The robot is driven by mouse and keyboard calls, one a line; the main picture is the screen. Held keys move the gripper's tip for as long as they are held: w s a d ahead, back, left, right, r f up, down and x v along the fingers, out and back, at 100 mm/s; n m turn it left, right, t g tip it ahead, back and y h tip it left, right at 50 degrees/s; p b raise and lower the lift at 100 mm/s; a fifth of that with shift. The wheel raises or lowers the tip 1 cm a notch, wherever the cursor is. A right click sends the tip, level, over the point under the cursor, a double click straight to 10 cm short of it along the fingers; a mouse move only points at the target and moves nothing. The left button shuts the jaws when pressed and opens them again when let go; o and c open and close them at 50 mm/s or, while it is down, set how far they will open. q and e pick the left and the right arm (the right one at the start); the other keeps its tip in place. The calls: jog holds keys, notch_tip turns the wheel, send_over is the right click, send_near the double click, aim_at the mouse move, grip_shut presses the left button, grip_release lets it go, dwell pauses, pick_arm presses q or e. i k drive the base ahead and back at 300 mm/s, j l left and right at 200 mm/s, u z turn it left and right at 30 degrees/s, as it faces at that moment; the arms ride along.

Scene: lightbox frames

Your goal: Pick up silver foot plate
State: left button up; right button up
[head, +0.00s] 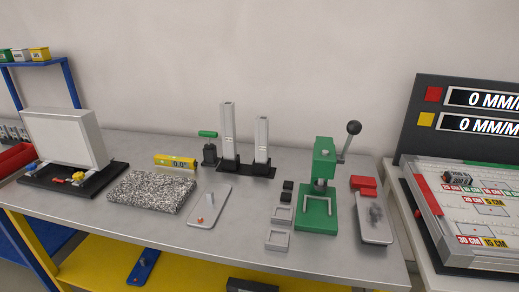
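A flat silver plate (213,209), which looks like the silver foot plate, lies on the grey workbench (160,230) near the middle. It has rounded corners, a small upright pin near its far end and a small red knob near its near end. It lies between the speckled granite slab (150,192) and the small grey trays (277,240). Nothing covers it. Neither of my grippers shows in the head view.
Two silver uprights (228,135) on a black base stand behind the plate. A green press (318,205) with a black-knobbed lever stands to the right, beside a grey tray (374,232) with a red block. A blue plate (142,267) lies on the yellow lower shelf (190,268).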

aim_at(207, 210)
jog(key=i+j+u, duration=0.15)
jog(key=i+u, duration=0.25)
jog(key=i+j+u, duration=0.1)
jog(key=u, duration=0.25)
jog(key=i+l+u, duration=0.1)
jog(key=i+u, duration=0.3)
